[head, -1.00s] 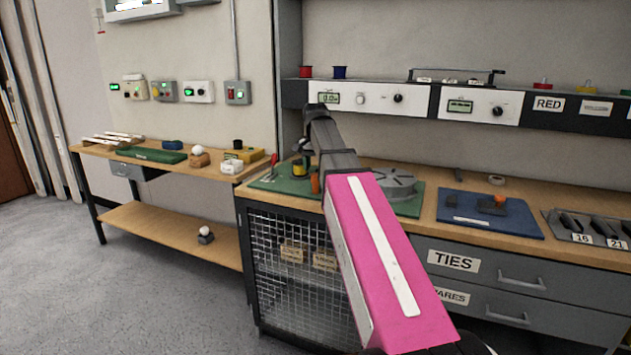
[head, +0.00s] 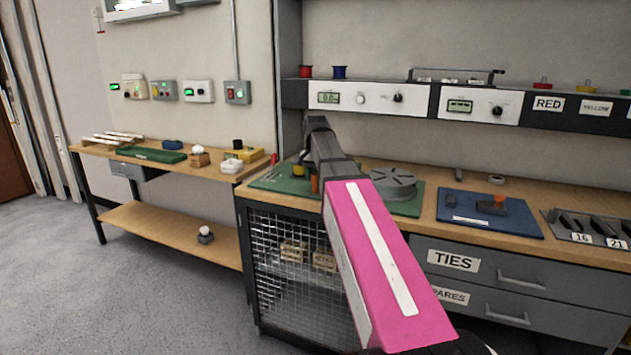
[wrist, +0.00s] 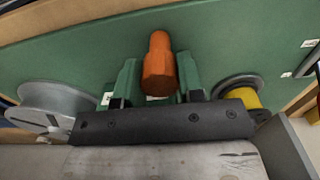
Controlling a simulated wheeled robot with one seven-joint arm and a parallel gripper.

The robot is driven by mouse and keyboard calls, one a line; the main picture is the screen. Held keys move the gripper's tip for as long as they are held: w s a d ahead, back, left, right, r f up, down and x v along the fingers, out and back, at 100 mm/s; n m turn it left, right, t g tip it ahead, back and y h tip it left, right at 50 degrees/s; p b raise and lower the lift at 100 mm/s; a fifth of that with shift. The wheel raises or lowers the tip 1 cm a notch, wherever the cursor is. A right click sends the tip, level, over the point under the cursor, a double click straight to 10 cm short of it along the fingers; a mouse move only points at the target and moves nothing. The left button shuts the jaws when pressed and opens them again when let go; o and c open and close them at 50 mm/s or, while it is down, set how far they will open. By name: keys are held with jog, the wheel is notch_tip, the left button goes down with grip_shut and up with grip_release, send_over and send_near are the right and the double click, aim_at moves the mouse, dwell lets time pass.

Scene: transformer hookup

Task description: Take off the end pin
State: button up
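An orange pin (wrist: 159,65) with a narrower tip and a thicker near end shows in the middle of the wrist view, in front of the green board (wrist: 60,65). In the head view the orange pin (head: 314,185) shows only in part beside my arm. My gripper (wrist: 158,90) reaches toward the pin, with a finger on each side of it. The fingers look spread, and I see no clear grip on the pin. In the head view my arm hides most of the gripper.
A grey disc (head: 392,184) lies right of my arm; a grey flanged spool (wrist: 45,108) and a yellow spool (wrist: 240,97) flank the gripper. A blue mat (head: 485,222) holds another orange-topped part. An instrument shelf (head: 420,100) runs above the bench.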

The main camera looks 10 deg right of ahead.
aim_at(315, 174)
jog(key=c, duration=0.4)
jog(key=shift+c, duration=0.2)
jog(key=shift+r, duration=2.35)
jog(key=shift+r, duration=2.5)
